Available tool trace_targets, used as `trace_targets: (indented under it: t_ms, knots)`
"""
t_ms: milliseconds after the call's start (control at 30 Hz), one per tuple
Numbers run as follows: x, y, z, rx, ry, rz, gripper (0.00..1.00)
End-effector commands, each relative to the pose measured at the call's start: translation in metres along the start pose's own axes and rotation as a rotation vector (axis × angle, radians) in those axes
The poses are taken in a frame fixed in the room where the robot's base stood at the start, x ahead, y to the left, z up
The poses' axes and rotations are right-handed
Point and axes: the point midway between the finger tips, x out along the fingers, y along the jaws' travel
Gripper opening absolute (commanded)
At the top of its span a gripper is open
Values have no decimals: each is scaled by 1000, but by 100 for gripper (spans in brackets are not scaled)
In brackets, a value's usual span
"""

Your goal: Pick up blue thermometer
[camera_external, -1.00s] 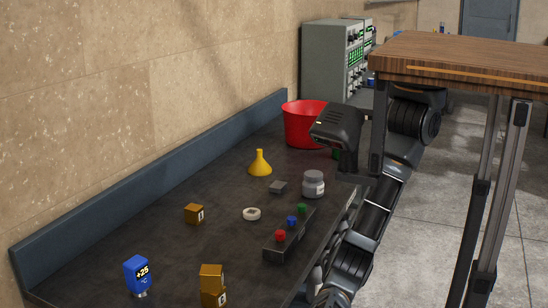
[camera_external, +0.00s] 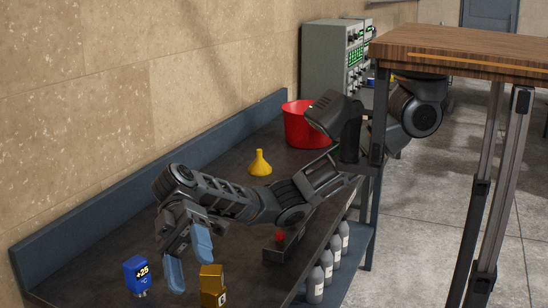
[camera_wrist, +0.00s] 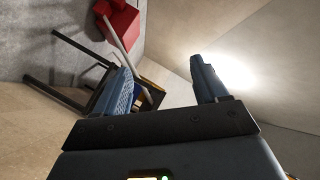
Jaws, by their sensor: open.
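The blue thermometer (camera_external: 136,274) stands upright near the front left end of the dark bench in the external view, its display reading +25 °C. My gripper (camera_external: 190,266) is above the bench, to the right of the thermometer and apart from it. Its two blue fingers are spread with nothing between them, pointing down. In the wrist view my gripper's fingers (camera_wrist: 165,82) are also apart and empty. The thermometer cannot be made out in the wrist view.
A yellow funnel (camera_external: 260,164), a red bucket (camera_external: 300,125) and a button box (camera_external: 278,250) are farther along the bench (camera_external: 105,232). Bottles (camera_external: 315,284) sit on the shelf below.

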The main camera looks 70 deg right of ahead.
Motion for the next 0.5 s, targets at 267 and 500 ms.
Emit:
trace_targets:
  t_ms: [267, 500]
  knots:
    - [-50, 55, 5, -117, -111, 217, 72]
    - [-131, 139, 20, -235, -303, 581, 72]
